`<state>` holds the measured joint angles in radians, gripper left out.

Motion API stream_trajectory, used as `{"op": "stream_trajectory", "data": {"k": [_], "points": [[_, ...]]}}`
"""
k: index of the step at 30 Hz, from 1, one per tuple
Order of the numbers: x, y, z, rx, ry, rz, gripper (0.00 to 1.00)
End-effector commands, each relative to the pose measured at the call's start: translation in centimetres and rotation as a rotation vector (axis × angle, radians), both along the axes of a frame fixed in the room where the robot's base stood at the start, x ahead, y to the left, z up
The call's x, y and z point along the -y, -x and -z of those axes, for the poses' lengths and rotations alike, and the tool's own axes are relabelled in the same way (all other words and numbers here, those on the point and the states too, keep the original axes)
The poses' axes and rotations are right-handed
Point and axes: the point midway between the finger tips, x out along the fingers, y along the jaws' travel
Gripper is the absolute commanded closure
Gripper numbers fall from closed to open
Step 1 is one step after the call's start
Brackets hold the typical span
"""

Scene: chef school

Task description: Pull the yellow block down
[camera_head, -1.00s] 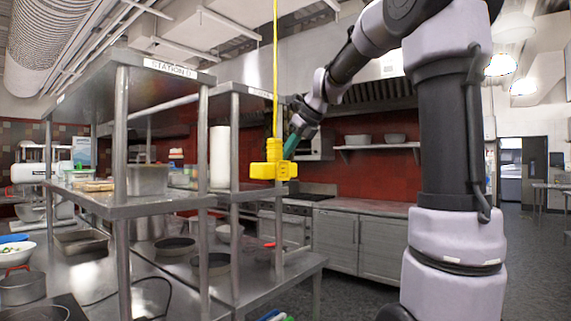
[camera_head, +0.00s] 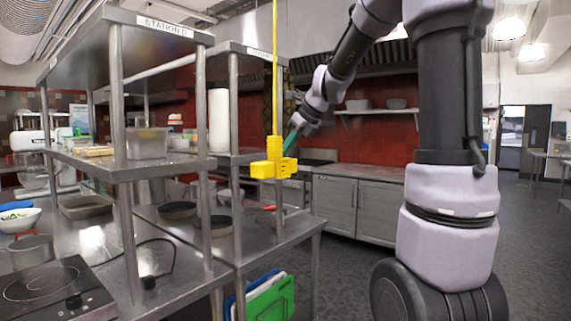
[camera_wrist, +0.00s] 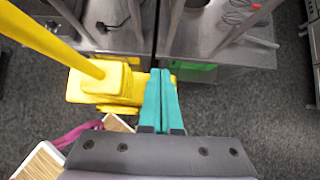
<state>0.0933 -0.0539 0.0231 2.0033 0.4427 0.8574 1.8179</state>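The yellow block (camera_head: 273,168) hangs at the lower end of a long yellow cord or rod (camera_head: 275,70) that runs up out of view. It has a wide lower part and a narrower upper part. In the wrist view the block (camera_wrist: 100,88) is left of my fingers, and a sliver of yellow shows at their right. My gripper (camera_head: 291,140) is at the block's upper right in the head view. Its teal fingers (camera_wrist: 160,82) are together in the wrist view, overlapping the block's right end. Whether they touch or pinch it is unclear.
Steel shelving (camera_head: 150,168) with pans and containers stands close on the left. A steel table (camera_head: 270,240) is below and behind the block. A counter (camera_head: 360,205) lines the red wall. Floor (camera_head: 345,275) is open between the table and my base.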

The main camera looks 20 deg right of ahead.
Motion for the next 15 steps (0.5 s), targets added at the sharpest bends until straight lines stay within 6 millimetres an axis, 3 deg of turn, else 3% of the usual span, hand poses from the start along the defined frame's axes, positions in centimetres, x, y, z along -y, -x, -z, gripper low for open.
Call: {"op": "stream_trajectory", "data": {"k": [9,15], "points": [[0.0,0.1,3.3,-0.005,-0.001,0.0,1.0],[0.0,0.1,4.0,-0.002,0.0,0.0,1.0]]}}
